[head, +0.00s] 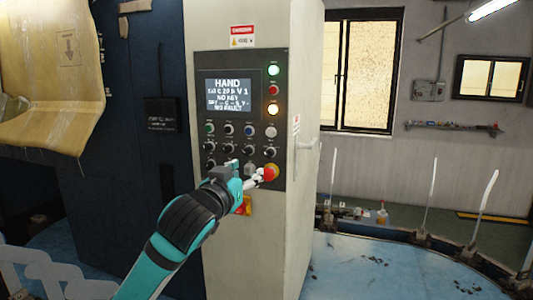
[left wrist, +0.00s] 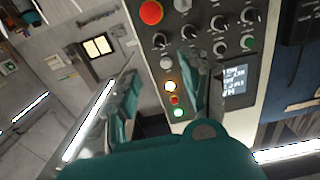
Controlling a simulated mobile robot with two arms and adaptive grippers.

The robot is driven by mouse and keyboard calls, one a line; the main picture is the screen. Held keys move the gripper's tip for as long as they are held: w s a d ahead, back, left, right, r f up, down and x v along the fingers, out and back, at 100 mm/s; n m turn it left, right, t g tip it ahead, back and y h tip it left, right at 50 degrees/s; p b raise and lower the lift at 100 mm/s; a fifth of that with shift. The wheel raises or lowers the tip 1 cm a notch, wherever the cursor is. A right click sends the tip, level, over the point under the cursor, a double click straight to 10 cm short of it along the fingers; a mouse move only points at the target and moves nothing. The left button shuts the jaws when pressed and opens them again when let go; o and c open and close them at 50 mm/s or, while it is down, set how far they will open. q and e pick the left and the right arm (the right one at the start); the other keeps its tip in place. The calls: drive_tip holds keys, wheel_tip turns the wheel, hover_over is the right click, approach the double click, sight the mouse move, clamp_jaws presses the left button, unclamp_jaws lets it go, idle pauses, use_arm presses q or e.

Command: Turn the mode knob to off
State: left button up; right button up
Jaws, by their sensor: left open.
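The grey control panel (head: 283,130) carries rows of black knobs and buttons below a lit screen (head: 229,95), whose top word reads HAND. The labels are too small to tell which is the mode knob. A row of black knobs (head: 228,149) shows above my left gripper (head: 246,172). My left gripper is open and empty in front of the lower right of the panel, near the red emergency button (head: 271,172), and hides some lower controls. In the left wrist view, its fingers stand apart before the panel with knobs (left wrist: 218,23) beyond. My right gripper is not in view.
Green, red and amber lamps (head: 273,90) sit right of the screen. A tan draped sheet (head: 50,80) hangs at the left. A blue round table (head: 375,270) with upright pale rods stands at the right. A window (head: 362,70) is behind.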

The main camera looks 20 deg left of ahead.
sight(267, 155)
use_arm(q)
drive_tip(key=w+p, duration=0.2)
drive_tip(key=w, duration=0.3)
drive_tip(key=w+p, duration=0.2)
drive_tip(key=w, duration=0.3)
drive_tip(key=w+p, duration=0.2)
drive_tip(key=w, duration=0.3)
drive_tip(key=shift+d, duration=0.25)
drive_tip(key=shift+c, duration=0.2)
clamp_jaws()
